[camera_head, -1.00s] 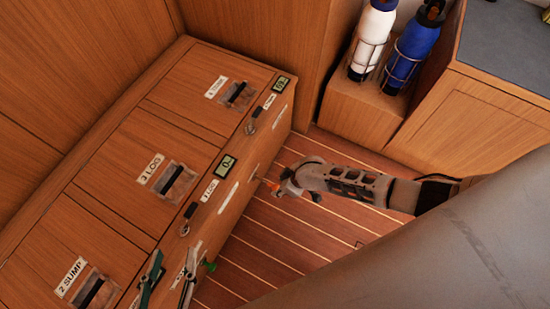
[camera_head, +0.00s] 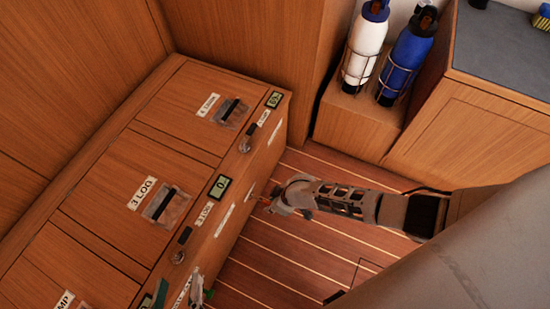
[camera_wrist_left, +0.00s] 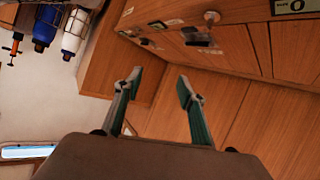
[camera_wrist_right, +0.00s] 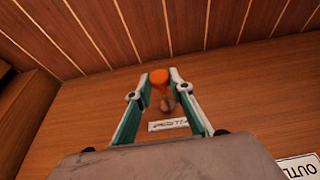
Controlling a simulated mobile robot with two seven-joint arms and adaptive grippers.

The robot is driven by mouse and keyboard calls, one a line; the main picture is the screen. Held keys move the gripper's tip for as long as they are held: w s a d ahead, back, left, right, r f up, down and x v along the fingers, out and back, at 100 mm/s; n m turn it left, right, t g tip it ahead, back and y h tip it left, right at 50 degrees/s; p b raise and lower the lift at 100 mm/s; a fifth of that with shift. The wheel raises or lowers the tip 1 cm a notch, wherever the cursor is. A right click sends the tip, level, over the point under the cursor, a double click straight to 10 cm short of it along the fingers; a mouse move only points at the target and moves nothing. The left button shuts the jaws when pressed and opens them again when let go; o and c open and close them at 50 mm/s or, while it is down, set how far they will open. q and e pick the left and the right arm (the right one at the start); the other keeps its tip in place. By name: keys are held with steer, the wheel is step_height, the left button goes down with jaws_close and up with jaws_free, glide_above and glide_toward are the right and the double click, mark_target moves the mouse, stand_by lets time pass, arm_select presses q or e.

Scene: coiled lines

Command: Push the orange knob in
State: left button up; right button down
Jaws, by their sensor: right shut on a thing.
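The orange knob (camera_wrist_right: 158,77) stands out from the wooden front panel (camera_wrist_right: 90,125) in the right wrist view, just above a small white label. My right gripper (camera_wrist_right: 160,88) has its fingers on either side of the knob and is shut on it. In the head view my right gripper (camera_head: 270,204) is low at the locker's front face, and the knob is mostly hidden there. My left gripper (camera_wrist_left: 160,76) has its fingers apart with nothing between them. In the head view it is at the bottom left edge, partly cut off.
The wooden locker (camera_head: 200,150) has labelled lids, latches and small displays (camera_head: 220,186). A white bottle (camera_head: 364,42) and a blue bottle (camera_head: 408,55) stand in racks at the back right. Striped floor (camera_head: 265,260) lies clear before the locker.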

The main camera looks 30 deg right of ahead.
mark_target(259, 200)
steer(key=w+a, duration=0.1)
steer(key=w+a+b, duration=0.1)
steer(key=w, duration=0.1)
steer(key=shift+w+a+f, duration=0.1)
steer(key=shift+a+f, duration=0.1)
steer(key=shift+a, duration=0.15)
arm_select(q)
steer(key=shift+s+d+f+n, duration=0.1)
steer(key=shift+s+d+n, duration=0.15)
steer(key=shift+d, duration=0.2)
steer(key=shift+s+d+f+n, duration=0.1)
steer(key=shift+s+d+n, duration=0.05)
steer(key=shift+d+n, duration=0.25)
arm_select(e)
steer(key=shift+w+r, duration=0.2)
steer(key=c, duration=1.8)
jaws_free()
arm_select(q)
steer(key=shift+w+a, duration=0.1)
steer(key=shift+a, duration=0.05)
arm_select(e)
steer(key=shift+a, duration=0.1)
steer(key=shift+r, duration=0.1)
steer(key=v, duration=1.1)
steer(key=shift+s+r, duration=0.1)
steer(key=shift+r, duration=0.3)
